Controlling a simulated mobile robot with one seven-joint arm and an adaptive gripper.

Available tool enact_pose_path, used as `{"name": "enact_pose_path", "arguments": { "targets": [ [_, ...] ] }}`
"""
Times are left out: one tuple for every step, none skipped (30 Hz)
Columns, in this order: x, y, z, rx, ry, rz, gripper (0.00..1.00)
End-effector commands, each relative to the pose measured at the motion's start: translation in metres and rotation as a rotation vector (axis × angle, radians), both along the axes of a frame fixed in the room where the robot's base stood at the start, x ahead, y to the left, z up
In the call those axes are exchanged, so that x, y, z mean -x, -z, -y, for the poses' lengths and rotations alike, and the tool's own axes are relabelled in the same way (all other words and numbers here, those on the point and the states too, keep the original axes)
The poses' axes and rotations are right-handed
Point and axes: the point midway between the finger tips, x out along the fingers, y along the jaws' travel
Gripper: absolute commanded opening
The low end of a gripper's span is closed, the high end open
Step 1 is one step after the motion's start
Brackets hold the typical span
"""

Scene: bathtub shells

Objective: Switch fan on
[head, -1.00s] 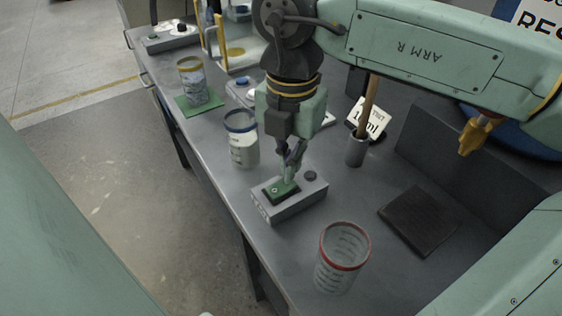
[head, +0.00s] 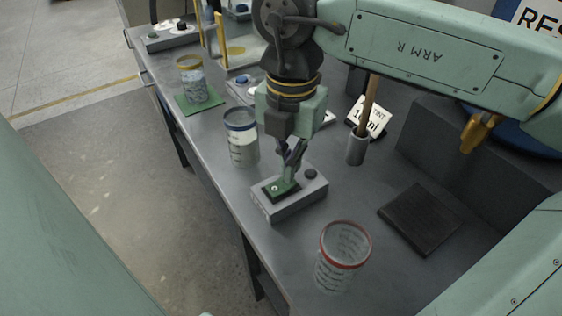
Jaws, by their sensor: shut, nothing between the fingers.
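A grey control box (head: 291,207) stands on the bench below my gripper. Its top carries a green switch plate (head: 276,189) with a small pale round mark and, to the right, a dark round knob (head: 311,174). My gripper (head: 287,180) points down with its fingers shut and empty. Its fingertips are at the green plate, apparently touching it, and hide its far part. Lettering on the box front is too small to read. No fan can be made out, so I cannot tell from the view what this switch runs.
A red-rimmed beaker (head: 342,262) stands close in front of the box. A blue-rimmed beaker (head: 241,146) with white contents stands behind it to the left. A holder (head: 356,150) with a wooden handle and a dark flat pad (head: 420,219) are to the right. Another control box (head: 172,36) is far left.

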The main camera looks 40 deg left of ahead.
Motion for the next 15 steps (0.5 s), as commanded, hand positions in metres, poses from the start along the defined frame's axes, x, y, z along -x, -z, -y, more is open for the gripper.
{"name": "enact_pose_path", "arguments": {
  "targets": [
    [0.0000, 0.0016, 0.0001, 0.000, 0.000, 0.000, 0.00],
    [0.0000, 0.0021, 0.0001, 0.000, 0.000, 0.000, 0.00],
    [0.0000, 0.0027, 0.0001, 0.000, 0.000, 0.000, 0.00],
    [0.0000, 0.0031, 0.0001, 0.000, 0.000, 0.000, 0.00],
    [0.0000, 0.0036, 0.0001, 0.000, 0.000, 0.000, 0.00],
    [0.0000, 0.0042, 0.0001, 0.000, 0.000, 0.000, 0.00],
    [0.0000, 0.0047, 0.0001, 0.000, 0.000, 0.000, 0.00],
    [0.0000, 0.0051, 0.0001, 0.000, 0.000, 0.000, 0.00],
    [0.0000, 0.0057, 0.0001, 0.000, 0.000, 0.000, 0.00],
    [0.0001, 0.0062, 0.0001, 0.000, 0.000, 0.000, 0.00],
    [0.0000, 0.0066, 0.0001, 0.000, 0.000, 0.000, 0.00],
    [0.0000, 0.0072, 0.0001, 0.000, 0.000, 0.000, 0.00],
    [0.0000, 0.0076, 0.0001, 0.000, 0.000, 0.000, 0.00],
    [0.0000, 0.0081, 0.0001, 0.000, 0.000, 0.000, 0.00],
    [0.0001, 0.0087, 0.0001, 0.000, 0.000, 0.000, 0.00]
  ]
}}
